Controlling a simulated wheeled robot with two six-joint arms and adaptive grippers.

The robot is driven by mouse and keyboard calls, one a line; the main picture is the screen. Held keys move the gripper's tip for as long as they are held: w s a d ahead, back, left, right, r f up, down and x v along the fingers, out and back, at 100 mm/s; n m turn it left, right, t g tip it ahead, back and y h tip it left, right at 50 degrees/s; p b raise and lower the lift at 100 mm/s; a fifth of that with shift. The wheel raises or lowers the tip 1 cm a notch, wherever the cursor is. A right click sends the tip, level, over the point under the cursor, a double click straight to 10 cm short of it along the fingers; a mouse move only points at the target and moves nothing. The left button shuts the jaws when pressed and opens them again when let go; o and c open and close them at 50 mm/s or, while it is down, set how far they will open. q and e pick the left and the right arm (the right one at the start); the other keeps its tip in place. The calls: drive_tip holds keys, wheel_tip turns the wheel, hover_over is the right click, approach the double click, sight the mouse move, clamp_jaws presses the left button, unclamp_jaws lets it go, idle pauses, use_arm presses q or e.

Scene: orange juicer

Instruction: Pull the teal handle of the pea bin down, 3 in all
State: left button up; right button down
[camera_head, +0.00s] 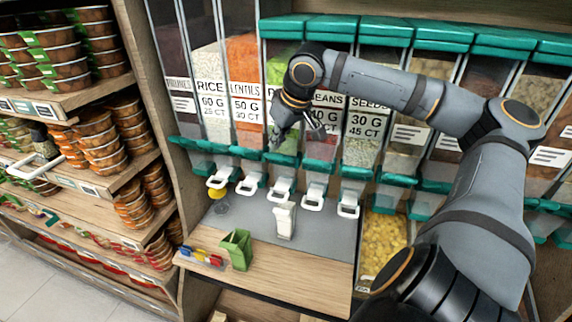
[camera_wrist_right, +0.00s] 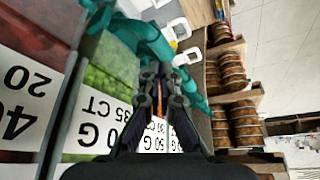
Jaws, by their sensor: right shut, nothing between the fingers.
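The pea bin (camera_head: 283,66) is the clear bin with green contents, between the lentil bin and the bean bin. Its green contents also show in the right wrist view (camera_wrist_right: 108,78). Its teal handle (camera_head: 284,159) is low on its front, above a white loop-shaped spout (camera_head: 281,190). My right gripper (camera_head: 280,138) is shut and empty in front of the lower pea bin, just above the teal handle; I cannot tell whether they touch. Its closed fingers (camera_wrist_right: 160,98) point toward the row of teal parts in the right wrist view. The arm covers part of the pea label. My left gripper is not in view.
Lentil (camera_head: 243,60) and rice (camera_head: 211,72) bins stand left of the peas, the seed bin (camera_head: 364,150) right. On the counter below are a green open box (camera_head: 237,250), a white container (camera_head: 285,221) and a small tray (camera_head: 199,258). Shelves of stacked bowls (camera_head: 100,140) stand left.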

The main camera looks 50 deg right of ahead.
sight(276, 157)
drive_tip(key=shift+f+b, duration=0.75)
drive_tip(key=shift+f, duration=0.2)
drive_tip(key=shift+r, duration=0.2)
drive_tip(key=shift+s+a+f+b, duration=0.1)
drive_tip(key=shift+a+f+b, duration=0.1)
drive_tip(key=shift+f+b, duration=0.25)
drive_tip(key=shift+s+a+f+b, duration=0.1)
drive_tip(key=shift+a+f+b, duration=0.05)
drive_tip(key=shift+f+b, duration=0.85)
drive_tip(key=shift+f, duration=0.1)
drive_tip(key=shift+s+a+f+b, duration=0.1)
drive_tip(key=shift+a+f+b, duration=0.1)
drive_tip(key=shift+f+b, duration=0.65)
